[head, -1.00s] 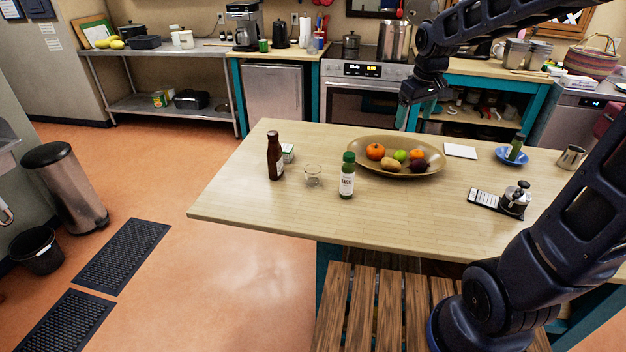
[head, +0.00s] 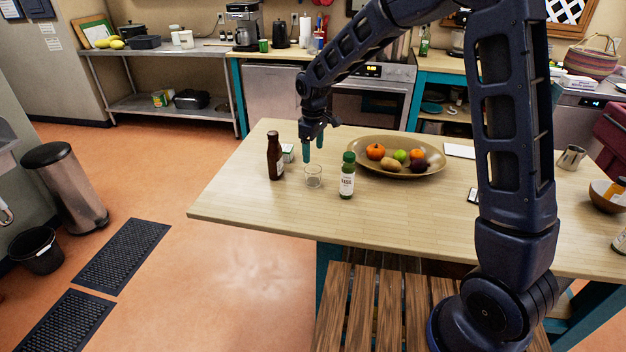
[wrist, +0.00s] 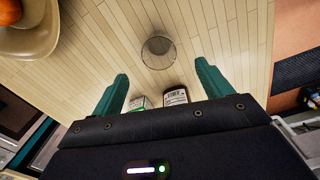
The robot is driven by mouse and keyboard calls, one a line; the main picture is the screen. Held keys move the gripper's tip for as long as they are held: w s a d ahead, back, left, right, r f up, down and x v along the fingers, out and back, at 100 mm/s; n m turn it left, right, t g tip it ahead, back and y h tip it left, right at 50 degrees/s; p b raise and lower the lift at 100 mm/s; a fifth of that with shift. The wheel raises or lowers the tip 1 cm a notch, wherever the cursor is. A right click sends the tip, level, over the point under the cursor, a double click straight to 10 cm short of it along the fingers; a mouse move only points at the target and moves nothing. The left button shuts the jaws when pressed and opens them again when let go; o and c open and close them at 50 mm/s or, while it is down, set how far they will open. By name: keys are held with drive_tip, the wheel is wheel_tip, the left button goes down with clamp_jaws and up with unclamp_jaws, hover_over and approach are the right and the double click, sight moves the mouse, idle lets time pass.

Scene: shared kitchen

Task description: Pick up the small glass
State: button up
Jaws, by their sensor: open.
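The small glass (head: 313,176) is clear and stands upright on the wooden table between a brown sauce bottle and a green-capped bottle. In the wrist view the small glass (wrist: 158,52) lies ahead of the fingertips, roughly centred between them. My gripper (head: 313,155) is open and empty, pointing down above the table just behind the glass. Its teal fingers also show in the wrist view, where my gripper (wrist: 160,70) is spread wide, apart from the glass.
The brown bottle (head: 274,157) stands close left of the glass, with a small green-and-white box (head: 288,152) behind. The green-capped bottle (head: 347,178) stands close right. A fruit bowl (head: 372,168) is farther right. The table's front left (head: 245,205) is clear.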

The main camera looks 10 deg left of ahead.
sight(313, 176)
drive_tip(key=shift+w+f, duration=0.15)
drive_tip(key=shift+f, duration=5.25)
drive_tip(key=c, duration=1.2)
drive_tip(key=shift+r, duration=0.1)
drive_tip(key=shift+c, duration=0.2)
